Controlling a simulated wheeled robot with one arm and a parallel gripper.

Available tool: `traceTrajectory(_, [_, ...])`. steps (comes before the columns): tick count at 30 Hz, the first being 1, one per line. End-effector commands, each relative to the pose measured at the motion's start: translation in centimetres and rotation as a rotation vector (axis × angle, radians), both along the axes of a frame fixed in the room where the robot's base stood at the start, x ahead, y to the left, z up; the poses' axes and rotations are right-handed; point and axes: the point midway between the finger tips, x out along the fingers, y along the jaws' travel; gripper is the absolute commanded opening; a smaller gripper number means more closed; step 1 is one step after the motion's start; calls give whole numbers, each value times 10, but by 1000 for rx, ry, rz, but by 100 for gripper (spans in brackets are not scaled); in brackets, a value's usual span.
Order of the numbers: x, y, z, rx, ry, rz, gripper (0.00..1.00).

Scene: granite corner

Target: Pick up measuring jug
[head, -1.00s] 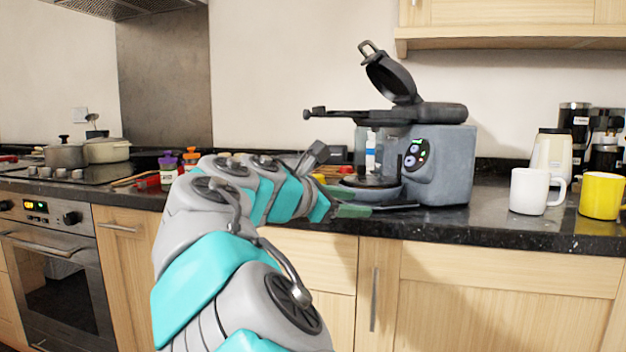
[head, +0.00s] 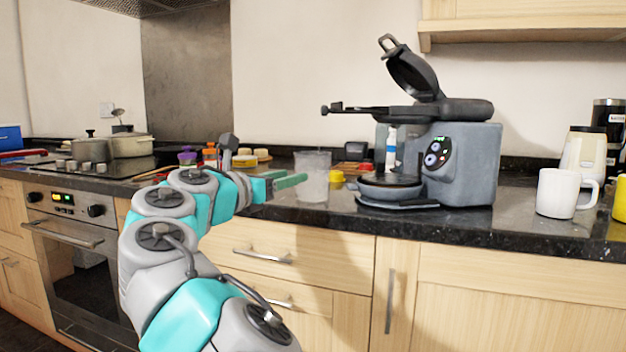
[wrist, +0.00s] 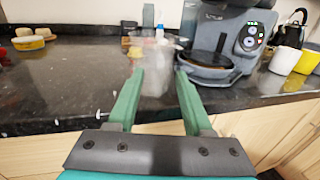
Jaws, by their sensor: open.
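The measuring jug (head: 313,177) is a clear, frosted-looking container standing upright on the dark granite counter, left of the grey appliance. It also shows in the wrist view (wrist: 155,72), straight ahead between and beyond the fingertips. My gripper (head: 290,182) is open and empty, with green fingers pointing at the jug from the left. In the wrist view my gripper (wrist: 157,72) has its two fingers spread, and the jug's lower part shows in the gap between their tips. I cannot tell whether the fingers reach around the jug. No jug handle can be made out.
A grey appliance (head: 465,165) with a raised lid stands right of the jug. A white bottle (head: 391,150) is behind. A white mug (head: 562,193) stands farther right. A yellow lid (head: 336,176) lies beside the jug. Pots (head: 130,147) sit on the hob at left.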

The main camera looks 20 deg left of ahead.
Motion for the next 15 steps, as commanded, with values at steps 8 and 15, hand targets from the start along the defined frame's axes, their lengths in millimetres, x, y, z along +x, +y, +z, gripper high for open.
traceTrajectory(8, [31,-10,-2,1,3,-1,51])
traceTrajectory(15, [33,-11,-1,0,0,-1,51])
